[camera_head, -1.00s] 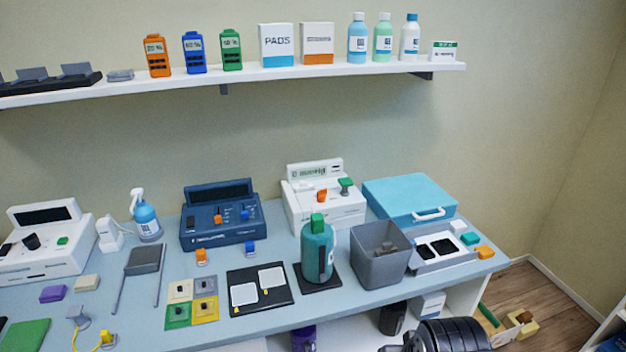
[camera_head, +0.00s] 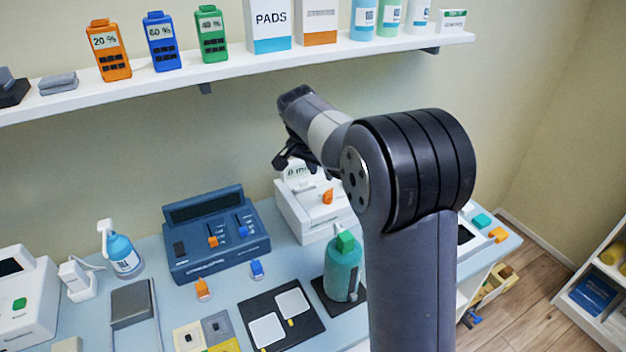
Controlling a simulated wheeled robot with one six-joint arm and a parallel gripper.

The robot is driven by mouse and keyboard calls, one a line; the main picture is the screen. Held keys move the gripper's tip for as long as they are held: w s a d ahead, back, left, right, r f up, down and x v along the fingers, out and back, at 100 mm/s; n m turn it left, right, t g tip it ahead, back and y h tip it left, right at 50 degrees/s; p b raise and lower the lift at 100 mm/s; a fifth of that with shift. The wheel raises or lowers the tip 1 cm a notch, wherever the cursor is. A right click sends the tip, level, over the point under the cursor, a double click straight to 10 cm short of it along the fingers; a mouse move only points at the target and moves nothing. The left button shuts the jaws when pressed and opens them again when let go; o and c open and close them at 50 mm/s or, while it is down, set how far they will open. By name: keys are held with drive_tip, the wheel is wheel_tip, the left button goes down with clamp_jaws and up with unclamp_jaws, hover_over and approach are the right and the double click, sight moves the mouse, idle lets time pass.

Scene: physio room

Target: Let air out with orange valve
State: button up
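The white machine (camera_head: 300,217) stands at the back of the bench, partly behind my arm. Its orange valve (camera_head: 328,196) sticks up from the top face. The green knob seen on it earlier is hidden by my arm. My gripper (camera_head: 281,161) is dark, hangs above and to the left of the orange valve, and is apart from it. It overlaps the machine's back panel in the picture. Its fingers are small and partly turned away, so their opening is unclear.
A teal bottle (camera_head: 343,270) with a green cap stands in front of the machine. A dark blue console (camera_head: 214,238) is to its left. The shelf (camera_head: 250,68) with coloured devices and boxes runs above.

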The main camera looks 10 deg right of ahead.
sight(327, 191)
drive_tip(key=x, duration=0.3)
drive_tip(key=p+x, duration=0.1)
drive_tip(key=x, duration=0.3)
drive_tip(key=p+x, duration=0.1)
drive_tip(key=x, duration=0.3)
drive_tip(key=shift+w+a+r, duration=0.1)
drive_tip(key=shift+w+r, duration=0.05)
drive_tip(key=shift+w, duration=0.2)
drive_tip(key=shift+c, duration=0.2)
drive_tip(key=c, duration=0.6)
